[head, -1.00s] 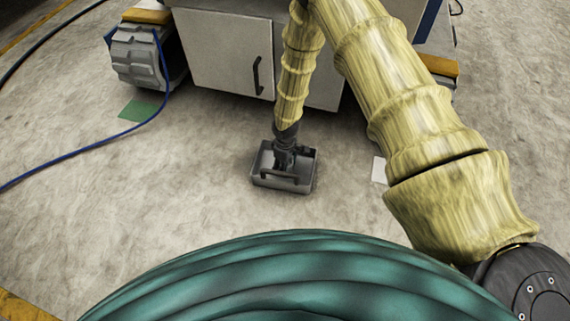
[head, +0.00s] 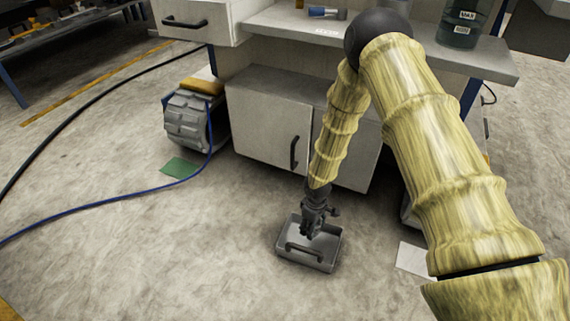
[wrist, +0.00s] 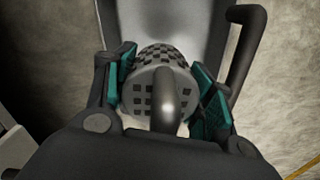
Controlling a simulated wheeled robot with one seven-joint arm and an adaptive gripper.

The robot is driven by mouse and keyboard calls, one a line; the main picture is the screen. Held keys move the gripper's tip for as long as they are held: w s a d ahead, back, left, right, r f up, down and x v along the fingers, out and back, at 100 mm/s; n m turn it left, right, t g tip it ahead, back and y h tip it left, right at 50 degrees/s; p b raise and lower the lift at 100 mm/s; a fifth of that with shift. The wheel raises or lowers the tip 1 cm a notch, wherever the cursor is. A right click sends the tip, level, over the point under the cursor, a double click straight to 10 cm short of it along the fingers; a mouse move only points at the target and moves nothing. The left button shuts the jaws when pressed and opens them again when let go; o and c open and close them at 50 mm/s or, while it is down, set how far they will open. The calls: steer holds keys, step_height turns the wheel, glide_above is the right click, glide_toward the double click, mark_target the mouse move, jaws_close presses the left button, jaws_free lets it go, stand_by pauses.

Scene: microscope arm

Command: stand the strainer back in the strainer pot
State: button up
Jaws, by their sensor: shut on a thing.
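The strainer (wrist: 158,84) is a light grey perforated cylinder with a rounded grey handle towards the wrist camera. My gripper (wrist: 166,90) is shut on it, with a teal pad on each side. In the head view, my gripper (head: 313,230) points down into or just over a grey open tray (head: 310,262) on the floor. The strainer cannot be made out there, and I cannot tell whether it touches the tray floor. A dark container marked MAX (head: 460,24) stands on the bench at the upper right; I cannot tell if it is the strainer pot.
The tray has a dark bar handle (wrist: 248,50). A bench (head: 400,47) with a cupboard (head: 268,132) stands behind it. A blue-handled tool (head: 326,13) lies on the bench. A grey ribbed block (head: 187,118), green sheet (head: 181,167) and blue hose (head: 110,200) are left; white sheet (head: 412,259) right.

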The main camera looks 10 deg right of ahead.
steer(key=s+r+m+p, duration=0.2)
steer(key=r+m+p, duration=0.1)
steer(key=r+p, duration=1.1)
steer(key=s+a+r+m+p, duration=0.1)
steer(key=s+r+m+p, duration=0.1)
steer(key=r+p, duration=1.2)
steer(key=s+r+m+p, duration=0.3)
steer(key=r+p, duration=1.1)
steer(key=r, duration=1.7)
steer(key=shift+a+r+m, duration=0.25)
steer(key=shift+m, duration=0.15)
steer(key=shift+a, duration=0.15)
